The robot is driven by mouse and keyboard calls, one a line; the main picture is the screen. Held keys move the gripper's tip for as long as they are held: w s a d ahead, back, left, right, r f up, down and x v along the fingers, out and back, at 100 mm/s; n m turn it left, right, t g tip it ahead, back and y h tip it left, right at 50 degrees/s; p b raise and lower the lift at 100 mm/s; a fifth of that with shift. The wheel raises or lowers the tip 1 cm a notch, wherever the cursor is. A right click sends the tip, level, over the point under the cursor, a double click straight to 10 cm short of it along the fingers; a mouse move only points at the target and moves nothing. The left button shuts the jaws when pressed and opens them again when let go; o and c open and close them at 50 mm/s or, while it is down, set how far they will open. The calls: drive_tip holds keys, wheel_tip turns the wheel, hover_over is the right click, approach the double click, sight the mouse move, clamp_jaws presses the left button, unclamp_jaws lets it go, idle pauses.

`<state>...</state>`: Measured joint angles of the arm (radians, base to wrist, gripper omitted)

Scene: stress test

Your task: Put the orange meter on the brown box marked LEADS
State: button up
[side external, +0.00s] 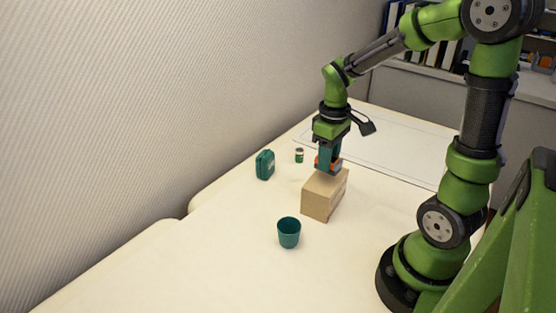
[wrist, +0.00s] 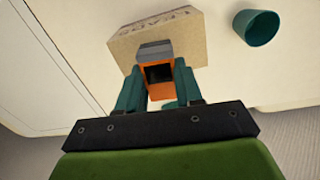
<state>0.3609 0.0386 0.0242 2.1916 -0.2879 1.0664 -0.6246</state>
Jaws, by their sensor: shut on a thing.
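The orange meter (side external: 327,162) has a dark screen and a grey end. In the wrist view the orange meter (wrist: 157,74) sits between the two teal fingers of my gripper (wrist: 158,85). My gripper (side external: 329,160) is shut on it in the side view. The brown box (side external: 322,196) stands on the table right under the meter. In the wrist view the brown box (wrist: 190,45) shows partly hidden lettering on its top. The meter overlaps the box top in both views. I cannot tell whether it touches the box.
A teal cup (side external: 288,232) stands in front of the box, and it also shows in the wrist view (wrist: 257,27). A green case (side external: 265,164) and a small green-and-white can (side external: 299,155) stand left of the box. The table's (side external: 235,250) front left is clear.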

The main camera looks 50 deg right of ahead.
drive_tip(key=shift+f, duration=1.3)
drive_tip(key=shift+f, duration=0.15)
drive_tip(key=o, duration=1)
drive_tip(key=shift+o, duration=0.2)
